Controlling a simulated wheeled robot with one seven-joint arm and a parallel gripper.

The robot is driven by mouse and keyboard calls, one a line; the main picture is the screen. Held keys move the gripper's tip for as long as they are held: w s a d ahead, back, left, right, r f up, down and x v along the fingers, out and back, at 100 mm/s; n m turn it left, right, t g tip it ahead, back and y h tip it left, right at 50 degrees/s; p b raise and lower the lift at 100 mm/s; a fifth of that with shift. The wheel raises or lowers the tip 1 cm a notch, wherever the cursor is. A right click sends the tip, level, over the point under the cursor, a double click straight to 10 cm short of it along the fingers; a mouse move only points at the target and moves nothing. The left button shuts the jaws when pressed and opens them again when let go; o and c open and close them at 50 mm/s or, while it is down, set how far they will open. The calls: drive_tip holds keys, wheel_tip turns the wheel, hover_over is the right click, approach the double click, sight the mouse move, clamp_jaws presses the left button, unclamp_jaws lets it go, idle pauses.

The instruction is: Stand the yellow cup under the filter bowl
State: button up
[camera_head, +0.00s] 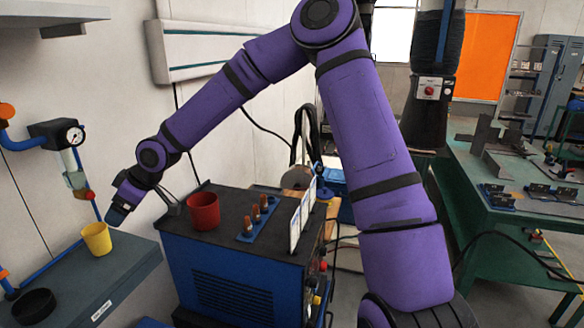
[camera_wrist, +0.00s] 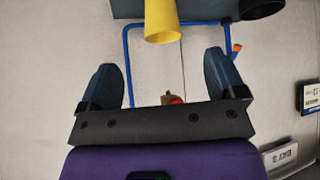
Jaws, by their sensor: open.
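The yellow cup (camera_head: 97,239) stands upright on the grey wall shelf (camera_head: 125,262) at the left, near its back edge. The filter bowl (camera_head: 75,180) hangs on the wall below the pressure gauge, above the shelf and left of the cup in the head view. My gripper (camera_head: 117,214) is just right of the cup, apart from it. In the wrist view my open gripper (camera_wrist: 163,80) has nothing between its fingers. The cup (camera_wrist: 162,20) shows upside down past the fingertips, lined up with the gap. A small red part shows behind the gripper's palm.
A black round dish (camera_head: 34,306) sits on the shelf's near left. Blue pipes (camera_head: 52,264) run along the wall. The welder cabinet (camera_head: 240,235) at right carries a red cup (camera_head: 203,211) and a rack of brown-topped pieces (camera_head: 258,219). The shelf's right part is clear.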

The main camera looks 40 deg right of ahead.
drive_tip(key=s+d+r+m+h, duration=0.35)
drive_tip(key=s+d+r, duration=0.35)
drive_tip(key=s+d, duration=0.25)
drive_tip(key=s+d+r+m+h, duration=0.3)
drive_tip(key=s+d+r+h, duration=0.2)
drive_tip(key=s+d+r, duration=0.4)
drive_tip(key=s+d+r+m+y, duration=0.1)
drive_tip(key=s+d+m, duration=0.1)
drive_tip(key=s, duration=0.8)
drive_tip(key=s+d+m+y, duration=0.1)
drive_tip(key=s+d+m, duration=0.1)
drive_tip(key=s, duration=0.8)
drive_tip(key=shift+s+d+r+m, duration=0.35)
drive_tip(key=shift+d, duration=0.4)
